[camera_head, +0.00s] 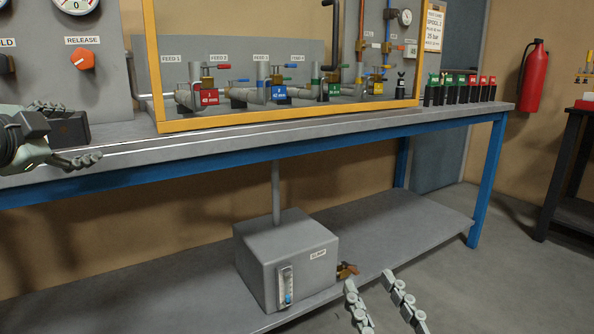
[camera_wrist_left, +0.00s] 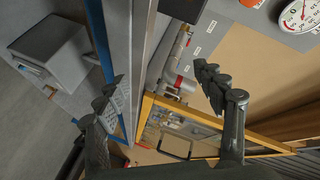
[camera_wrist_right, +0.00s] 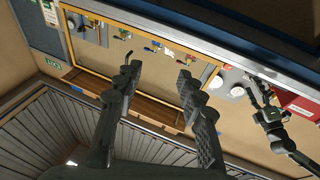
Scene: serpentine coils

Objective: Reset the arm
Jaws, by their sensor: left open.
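My left gripper (camera_head: 84,134) is at the left edge of the head view, over the bench's front edge. Its fingers are spread in the left wrist view (camera_wrist_left: 155,86), with nothing clearly held between them. A dark box (camera_head: 74,128) shows right behind its fingers in the head view; I cannot tell if they touch. My right gripper (camera_head: 369,280) is low at the bottom of the head view, in front of the bench, with fingertips up. Its fingers are apart and empty in the right wrist view (camera_wrist_right: 157,74). Most of both arms is outside the head view.
The bench (camera_head: 300,131) carries a yellow frame (camera_head: 285,116) around valves and pipes. A grey box (camera_head: 285,250) stands on the lower shelf (camera_head: 420,225), near my right gripper. A panel with an orange release knob (camera_head: 82,59) is at left. A fire extinguisher (camera_head: 532,78) hangs at right.

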